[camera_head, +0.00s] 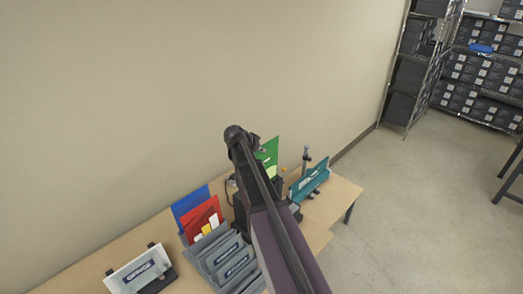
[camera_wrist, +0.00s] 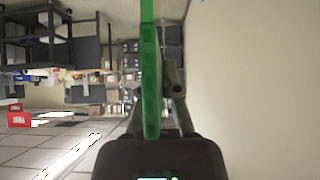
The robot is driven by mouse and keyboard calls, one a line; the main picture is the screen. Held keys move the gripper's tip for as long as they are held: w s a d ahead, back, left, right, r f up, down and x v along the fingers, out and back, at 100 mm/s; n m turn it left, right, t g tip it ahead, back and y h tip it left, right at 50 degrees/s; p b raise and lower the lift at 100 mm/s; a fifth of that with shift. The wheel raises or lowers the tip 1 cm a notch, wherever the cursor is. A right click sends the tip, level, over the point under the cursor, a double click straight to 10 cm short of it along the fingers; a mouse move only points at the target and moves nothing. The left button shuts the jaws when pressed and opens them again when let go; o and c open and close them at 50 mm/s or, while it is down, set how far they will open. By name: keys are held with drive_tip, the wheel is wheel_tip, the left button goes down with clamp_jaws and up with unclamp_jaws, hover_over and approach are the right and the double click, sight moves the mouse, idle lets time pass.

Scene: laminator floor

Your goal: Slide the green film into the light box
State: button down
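The green film (camera_head: 269,151) stands upright above the table near the wall, partly hidden by my arm. In the wrist view the film (camera_wrist: 150,70) shows nearly edge-on as a long green strip between the fingers. My gripper (camera_wrist: 158,92) is shut on it; in the head view my arm mostly hides the gripper. A teal, upright, slot-like device (camera_head: 310,182) stands on the table just right of the film, apart from it. A white panel on a dark stand (camera_head: 140,272) is at the far left. I cannot tell for sure which is the light box.
Blue (camera_head: 189,202) and red (camera_head: 203,217) sheets stand left of my arm, behind a rack of grey labelled sleeves (camera_head: 222,258). A post (camera_head: 306,158) rises behind the teal device. The table's right end (camera_head: 341,195) is bare. Shelves with boxes (camera_head: 480,70) stand far off.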

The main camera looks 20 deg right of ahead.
sight(261, 156)
drive_tip(key=shift+f+b, duration=1.7)
drive_tip(key=shift+f, duration=0.05)
idle(0.5)
drive_tip(key=shift+f+b, duration=7.7)
drive_tip(key=c, duration=0.7)
unclamp_jaws()
drive_tip(key=shift+r, duration=0.2)
wheel_tip(261, 156, up, 19)
drive_tip(key=p, duration=1.9)
